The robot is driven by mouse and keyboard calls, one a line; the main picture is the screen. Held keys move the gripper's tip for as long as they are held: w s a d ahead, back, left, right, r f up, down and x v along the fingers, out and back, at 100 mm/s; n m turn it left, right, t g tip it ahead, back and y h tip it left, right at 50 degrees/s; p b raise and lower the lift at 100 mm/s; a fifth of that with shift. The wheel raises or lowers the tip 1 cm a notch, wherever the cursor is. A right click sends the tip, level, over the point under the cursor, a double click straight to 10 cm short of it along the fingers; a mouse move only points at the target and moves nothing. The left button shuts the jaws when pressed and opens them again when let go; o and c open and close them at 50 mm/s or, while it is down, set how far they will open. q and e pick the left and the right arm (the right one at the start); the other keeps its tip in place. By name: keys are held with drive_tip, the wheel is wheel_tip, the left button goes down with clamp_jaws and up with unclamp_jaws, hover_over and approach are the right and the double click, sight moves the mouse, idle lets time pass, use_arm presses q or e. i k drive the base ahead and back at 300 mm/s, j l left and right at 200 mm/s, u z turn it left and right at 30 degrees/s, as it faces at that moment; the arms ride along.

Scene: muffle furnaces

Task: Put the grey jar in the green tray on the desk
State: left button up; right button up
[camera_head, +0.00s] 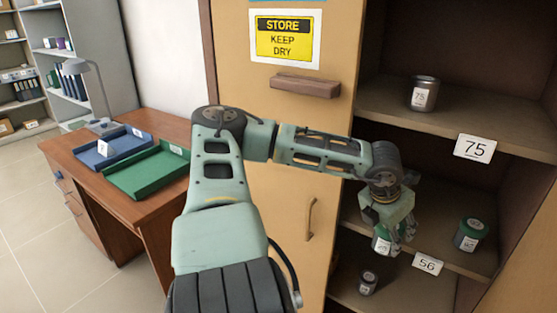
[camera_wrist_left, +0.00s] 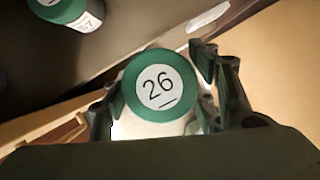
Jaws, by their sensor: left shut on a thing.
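My left gripper (camera_head: 396,232) reaches into the open cabinet at the middle shelf. It is shut on a jar with a green lid (camera_head: 382,240), partly hidden by the fingers. In the left wrist view the lid (camera_wrist_left: 160,86) reads 26 and sits between the two fingers. The jar's body looks pale there; its true colour is hard to tell. The green tray (camera_head: 136,184) lies empty on the brown desk (camera_head: 150,213) at the left. My right gripper is not in view.
Another green-lidded jar (camera_head: 470,235) stands to the right on the middle shelf. A small dark jar (camera_head: 368,282) is on the shelf below. A blue tray (camera_head: 98,158) and a lamp (camera_head: 80,68) share the desk. The closed cabinet door (camera_head: 300,130) lies between desk and shelves.

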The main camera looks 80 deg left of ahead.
sight(143, 175)
drive_tip(key=k+j+u, duration=0.15)
drive_tip(key=k+u, duration=0.25)
drive_tip(key=k, duration=0.25)
drive_tip(key=j+u, duration=0.15)
drive_tip(key=u, duration=0.3)
drive_tip(key=i+j+u, duration=0.1)
drive_tip(key=u, duration=0.4)
drive_tip(key=j+u, duration=0.2)
drive_tip(key=u, duration=0.25)
drive_tip(key=i+u, duration=0.15)
drive_tip(key=u, duration=0.35)
